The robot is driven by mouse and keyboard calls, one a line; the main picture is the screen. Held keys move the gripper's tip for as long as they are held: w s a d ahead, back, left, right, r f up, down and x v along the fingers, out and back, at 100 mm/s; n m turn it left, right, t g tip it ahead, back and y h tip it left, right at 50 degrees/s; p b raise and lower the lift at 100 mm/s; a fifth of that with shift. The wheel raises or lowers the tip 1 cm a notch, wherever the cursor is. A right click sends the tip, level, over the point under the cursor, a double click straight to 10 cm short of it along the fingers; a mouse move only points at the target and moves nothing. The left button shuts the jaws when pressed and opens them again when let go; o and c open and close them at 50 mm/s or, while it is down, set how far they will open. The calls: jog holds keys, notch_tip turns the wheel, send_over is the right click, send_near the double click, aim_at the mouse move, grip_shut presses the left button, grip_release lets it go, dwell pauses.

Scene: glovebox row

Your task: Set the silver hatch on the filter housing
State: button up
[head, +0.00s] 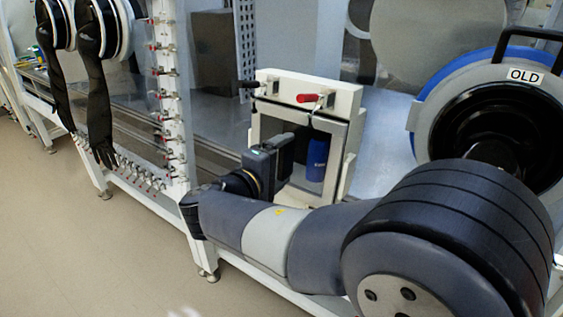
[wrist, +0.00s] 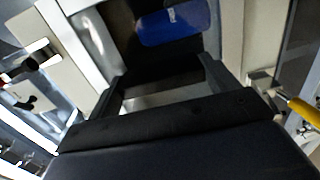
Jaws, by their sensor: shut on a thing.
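The silver hatch (head: 343,133) is a silver-framed panel with a dark middle; a blue patch shows in it, and I cannot tell if this is seen through it or reflected. It stands upright at the front of the white-framed filter housing (head: 345,98). In the wrist view the hatch's silver edge (wrist: 72,35) lies close beside the white frame. My gripper (head: 285,140) is in front of the hatch. Its two dark fingers (wrist: 163,85) are shut on the hatch, with a grey strip between them. The exact grip and whether the hatch touches the housing all round are hidden.
A yellow handle (wrist: 304,108) is at the right in the wrist view. A blue-rimmed round port labelled OLD (head: 424,92) is at right. Black gloves (head: 97,95) hang left; floor is clear.

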jog(key=shift+w+d+b, duration=0.2)
jog(key=shift+w+b, duration=0.05)
jog(key=shift+b, duration=0.1)
dwell(0.5)
jog(key=o, duration=1.2)
jog(key=shift+f, duration=0.1)
jog(key=v, duration=1.1)
jog(key=shift+b, duration=0.4)
jog(key=shift+w+d, duration=0.1)
jog(key=shift+w, duration=0.05)
jog(key=p+x, duration=0.1)
jog(key=x, duration=0.9)
jog(key=shift+w+d, duration=0.2)
jog(key=shift+w, duration=0.05)
jog(key=shift+s+a, duration=0.15)
